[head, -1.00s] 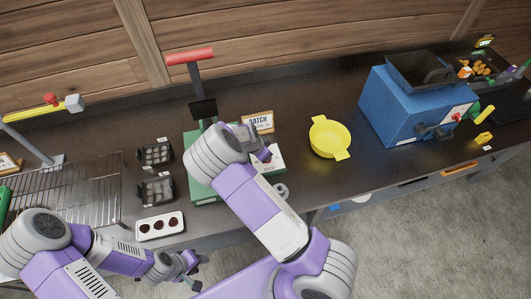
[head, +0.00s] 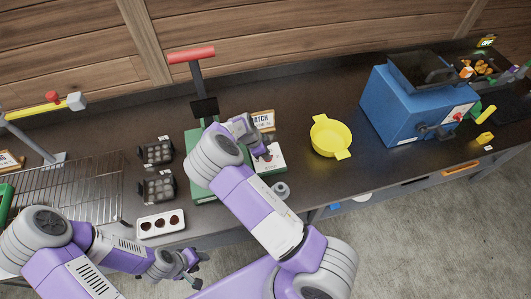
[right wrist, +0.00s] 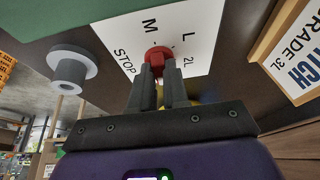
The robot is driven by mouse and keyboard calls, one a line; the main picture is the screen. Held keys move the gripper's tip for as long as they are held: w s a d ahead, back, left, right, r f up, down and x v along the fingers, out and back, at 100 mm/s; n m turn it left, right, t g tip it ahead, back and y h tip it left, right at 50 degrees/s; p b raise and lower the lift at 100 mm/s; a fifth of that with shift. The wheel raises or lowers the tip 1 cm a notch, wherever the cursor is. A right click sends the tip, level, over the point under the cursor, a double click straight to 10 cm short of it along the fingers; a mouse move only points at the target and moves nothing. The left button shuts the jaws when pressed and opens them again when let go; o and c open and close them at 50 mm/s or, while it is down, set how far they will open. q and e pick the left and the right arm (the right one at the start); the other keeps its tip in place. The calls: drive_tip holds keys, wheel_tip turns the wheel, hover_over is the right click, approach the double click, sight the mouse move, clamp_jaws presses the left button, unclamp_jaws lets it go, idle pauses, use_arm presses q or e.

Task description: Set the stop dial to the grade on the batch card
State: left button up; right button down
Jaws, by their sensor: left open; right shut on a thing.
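The stop dial's red knob (right wrist: 158,52) stands on a white plate (right wrist: 190,25) marked STOP, M, L and 2L; another mark is partly hidden behind the knob. My right gripper (right wrist: 160,72) is shut on the knob. Which mark the knob points at I cannot tell. The plate is at the right of the green press base in the head view (head: 276,163), where my right gripper (head: 263,154) is over it and hides the knob. My left gripper (head: 195,272) is open and empty at the front.
A press with a red handle (head: 191,55) stands behind my right arm. A yellow bowl (head: 330,136) and a blue machine (head: 405,105) are to the right. Black molds (head: 157,152), a white tray (head: 160,224) and a wire rack (head: 75,190) are to the left.

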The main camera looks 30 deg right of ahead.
drive_tip(key=c, duration=1.1)
unclamp_jaws()
drive_tip(key=v, duration=0.7)
drive_tip(key=shift+a+r, duration=0.1)
drive_tip(key=shift+r, duration=0.1)
